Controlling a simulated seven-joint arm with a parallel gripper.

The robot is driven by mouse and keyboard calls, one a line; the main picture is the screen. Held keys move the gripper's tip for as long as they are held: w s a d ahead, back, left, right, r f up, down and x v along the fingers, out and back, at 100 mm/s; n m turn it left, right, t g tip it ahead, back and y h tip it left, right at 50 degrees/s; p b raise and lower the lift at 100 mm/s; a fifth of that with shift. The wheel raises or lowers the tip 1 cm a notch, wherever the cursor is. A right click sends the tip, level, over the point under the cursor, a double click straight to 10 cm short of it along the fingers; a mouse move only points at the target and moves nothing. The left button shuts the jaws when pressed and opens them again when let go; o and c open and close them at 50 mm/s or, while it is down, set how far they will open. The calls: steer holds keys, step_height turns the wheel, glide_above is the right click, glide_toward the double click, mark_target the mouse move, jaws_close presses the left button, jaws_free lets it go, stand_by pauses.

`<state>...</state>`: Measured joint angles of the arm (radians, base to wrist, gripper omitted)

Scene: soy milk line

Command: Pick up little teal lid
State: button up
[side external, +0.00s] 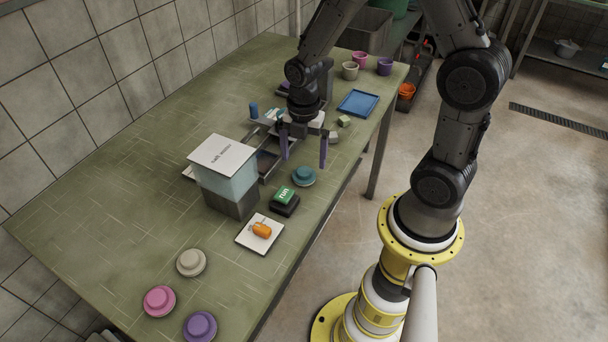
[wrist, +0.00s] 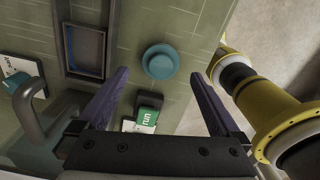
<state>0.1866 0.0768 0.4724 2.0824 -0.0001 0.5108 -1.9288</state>
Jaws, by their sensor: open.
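The little teal lid (side external: 304,176) lies flat on the green table, a round disc with a raised knob. It stands near the table's right edge, just behind the green run button. In the wrist view the teal lid (wrist: 160,62) is fully visible, ahead of and between the two purple fingers. My gripper (side external: 303,160) is open and empty, with its fingers spread above the table close to the lid. My gripper also shows in the wrist view (wrist: 158,87), its fingertips apart and not touching the lid.
The green run button (side external: 285,196) on its black base is close to the lid. A box-like machine (side external: 228,180) stands to its left. A white tile (side external: 259,234) holds an orange item. Beige (side external: 191,262), pink (side external: 159,301) and purple (side external: 200,326) lids lie at the near end. A blue tray (side external: 358,103) lies farther back.

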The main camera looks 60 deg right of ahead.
mark_target(304, 171)
steer(key=shift+f, duration=2.7)
steer(key=shift+c, duration=0.3)
steer(key=c, duration=1.2)
